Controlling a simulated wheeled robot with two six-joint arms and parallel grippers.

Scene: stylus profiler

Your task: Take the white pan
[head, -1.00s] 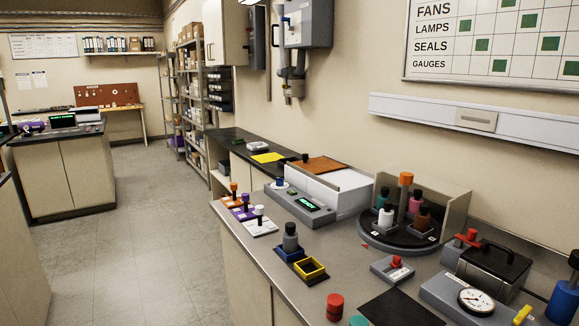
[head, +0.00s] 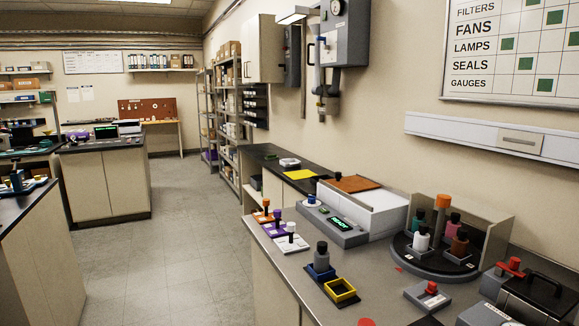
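A flat white piece with an upright black, white-topped knob (head: 292,243) sits near the counter's left edge, beside a purple piece (head: 274,229) and an orange piece (head: 263,217) of like shape. It is the likeliest white pan. A small white dish-like thing (head: 289,162) also lies on the dark counter farther back; I cannot tell exactly what it is. Neither of my grippers shows in the head view.
A grey device with a green display (head: 340,226), a yellow open box (head: 341,290), a dark grey bottle in a blue holder (head: 321,262) and a round carousel with bottles (head: 437,262) stand on the grey counter. The floor aisle (head: 185,240) at left is clear.

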